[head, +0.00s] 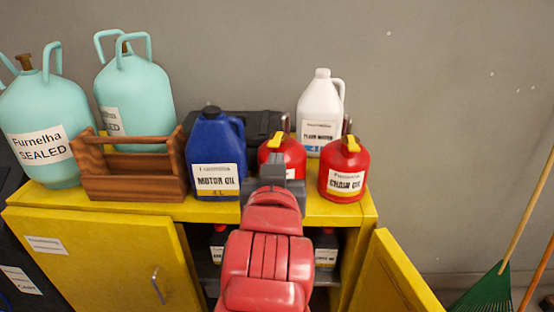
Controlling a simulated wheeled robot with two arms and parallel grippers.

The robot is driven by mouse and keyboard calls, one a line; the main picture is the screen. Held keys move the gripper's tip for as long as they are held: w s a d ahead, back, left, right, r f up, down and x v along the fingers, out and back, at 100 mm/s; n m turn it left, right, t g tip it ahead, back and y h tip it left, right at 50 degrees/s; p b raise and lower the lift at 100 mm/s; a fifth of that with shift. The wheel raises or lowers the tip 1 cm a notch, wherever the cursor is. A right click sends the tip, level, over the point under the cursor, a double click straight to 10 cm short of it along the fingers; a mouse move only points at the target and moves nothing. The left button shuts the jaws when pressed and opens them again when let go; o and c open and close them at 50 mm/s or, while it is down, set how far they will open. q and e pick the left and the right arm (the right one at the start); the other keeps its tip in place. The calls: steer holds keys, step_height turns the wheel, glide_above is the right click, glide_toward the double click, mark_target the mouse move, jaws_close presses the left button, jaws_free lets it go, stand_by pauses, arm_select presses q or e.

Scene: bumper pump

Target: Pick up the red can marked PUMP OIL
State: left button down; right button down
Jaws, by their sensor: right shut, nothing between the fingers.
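A red can (284,148) with a yellow cap stands on top of the yellow cabinet. My arm and gripper cover its lower front, so its marking cannot be read. A second red can (344,172) to its right has a label that seems to read CHAIN OIL. My right gripper (273,168) is shut and empty, in front of the first can. I cannot tell whether it touches the can. My left gripper is not in view. No PUMP OIL marking is readable.
The yellow cabinet (110,212) also bears a blue MOTOR OIL jug (213,152), a wooden caddy (130,188), a white jug (320,108), a black case (243,122) and two turquoise tanks (138,88). Partly hidden containers (325,250) stand inside. The right door (390,280) is open.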

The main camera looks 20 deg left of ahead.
steer(key=shift+w+d, duration=0.1)
steer(key=shift+w, duration=0.15)
steer(key=c, duration=1.4)
jaws_free()
steer(key=shift+o, duration=1.2)
steer(key=shift+r, duration=0.2)
steer(key=o, duration=0.7)
steer(key=shift+g+h, duration=0.5)
steer(key=shift+g, duration=0.2)
steer(key=w+a+r+p, duration=0.1)
steer(key=w, duration=0.1)
steer(key=w+a+r+p, duration=0.1)
steer(key=w+a+p, duration=0.1)
steer(key=shift+r, duration=0.1)
steer(key=w+a+r+m+g+h+p, duration=0.1)
steer(key=w+g+p, duration=0.1)
steer(key=g+p, duration=0.1)
steer(key=w+a+r+g+h+p, duration=0.1)
steer(key=w+g+p, duration=0.1)
steer(key=g+p, duration=0.1)
steer(key=w+a+r+m+g+h+p, duration=0.1)
steer(key=w+g+p, duration=0.1)
steer(key=g+p, duration=0.2)
steer(key=shift+w+a+r+m+p, duration=0.1)
steer(key=shift+w+m+p, duration=0.2)
steer(key=shift+p, duration=0.1)
